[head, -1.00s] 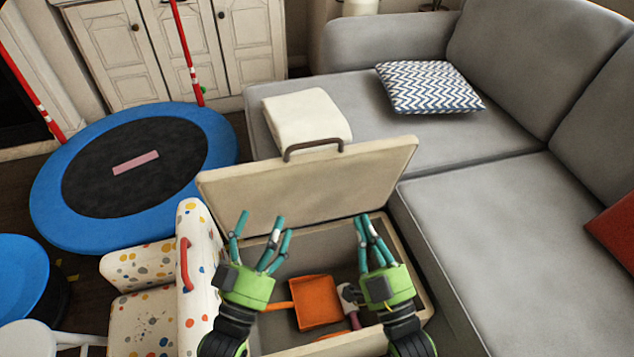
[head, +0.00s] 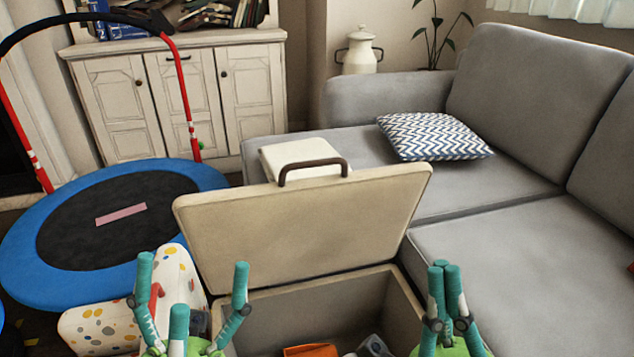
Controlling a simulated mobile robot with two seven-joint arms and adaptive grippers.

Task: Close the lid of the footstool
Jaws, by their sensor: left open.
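The footstool (head: 404,308) stands open in front of me in the head view. Its beige lid (head: 300,225) is raised and leans back, with a dark brown handle (head: 312,163) on its top edge. My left gripper (head: 195,285) is open and empty, its fingers pointing up in front of the box's left side. My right gripper (head: 446,268) is at the box's front right, with its fingers bunched together and pointing up; no object shows between them. Both grippers are nearer to me than the lid and apart from it.
An orange item (head: 311,350) lies in the box. A spotted chair (head: 105,325) and a blue trampoline (head: 30,270) are on the left.

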